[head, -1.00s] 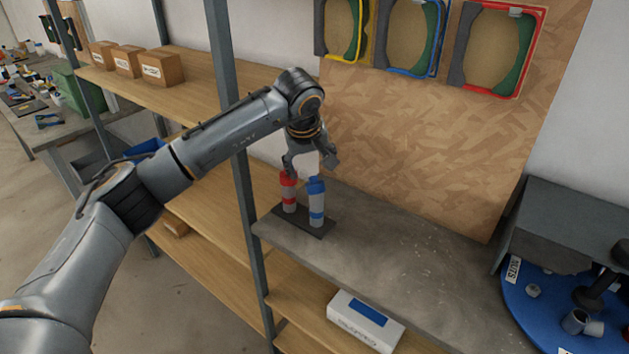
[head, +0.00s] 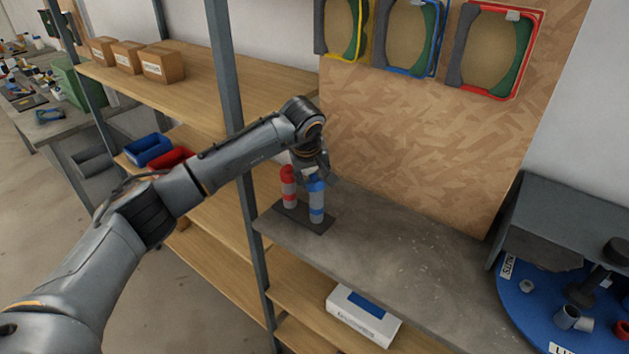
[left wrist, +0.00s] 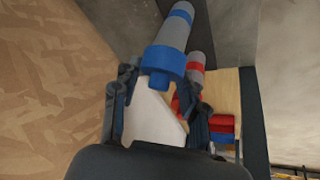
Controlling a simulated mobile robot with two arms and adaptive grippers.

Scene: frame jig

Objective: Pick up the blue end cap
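The blue end cap (head: 316,185) tops an upright grey cylinder with a blue band on the stone-grey counter. In the left wrist view the blue end cap (left wrist: 163,64) shows just ahead of the fingers, roughly between them. My left gripper (head: 312,176) is pointed down at the cap from above. Its fingers (left wrist: 160,108) are apart, with a pale area visible between them. I cannot tell whether they touch the cap. My right gripper is in neither view.
A red-capped cylinder (head: 289,187) stands close to the left of the blue one, on the same dark plate (head: 290,212). A shelf post (head: 250,195) rises left of the plate.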

